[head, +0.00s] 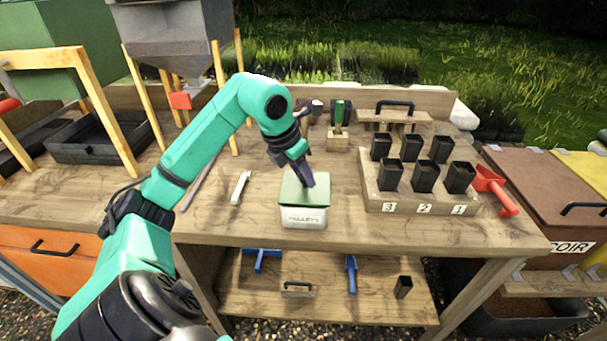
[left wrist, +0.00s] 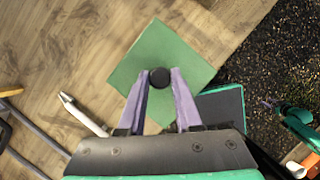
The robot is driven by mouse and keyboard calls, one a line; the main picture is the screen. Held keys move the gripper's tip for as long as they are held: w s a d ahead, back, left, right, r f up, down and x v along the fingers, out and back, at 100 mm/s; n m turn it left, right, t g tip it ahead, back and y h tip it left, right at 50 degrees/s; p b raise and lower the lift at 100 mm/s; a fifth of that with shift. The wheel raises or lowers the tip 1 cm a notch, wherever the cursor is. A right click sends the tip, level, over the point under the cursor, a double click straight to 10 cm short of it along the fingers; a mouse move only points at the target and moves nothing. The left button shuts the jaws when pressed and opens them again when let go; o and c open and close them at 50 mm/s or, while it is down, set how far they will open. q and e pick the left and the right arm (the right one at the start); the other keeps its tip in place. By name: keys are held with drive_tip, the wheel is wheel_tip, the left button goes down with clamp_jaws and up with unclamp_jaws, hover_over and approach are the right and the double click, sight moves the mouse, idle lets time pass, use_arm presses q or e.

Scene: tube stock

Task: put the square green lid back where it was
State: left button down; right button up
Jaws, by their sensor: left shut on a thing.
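The square green lid (head: 292,188) has a round black knob (left wrist: 159,77), and the fingers of my left gripper (head: 304,176) are shut on that knob. The lid also shows in the left wrist view (left wrist: 165,42), turned like a diamond. In the head view it covers the top of a white tin lettered PELLETS (head: 304,217) on the bench. I cannot tell whether it rests on the rim or hangs slightly above. The tin's opening is hidden. A small teal arm part shows at the right of the left wrist view, too small to read a gripper's state.
On the bench (head: 240,222), a block with several black pots (head: 424,177) stands right of the tin, with a red scoop (head: 496,189) beside it. A white-handled tool (head: 241,187) lies left. The bench's front edge is close.

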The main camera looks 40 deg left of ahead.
use_arm(q)
drive_tip(key=shift+f, duration=0.15)
drive_tip(key=c, duration=0.6)
unclamp_jaws()
drive_tip(key=shift+r, duration=0.25)
drive_tip(key=shift+r+p, duration=0.5)
drive_tip(key=shift+p, duration=0.25)
drive_tip(key=v, duration=1.2)
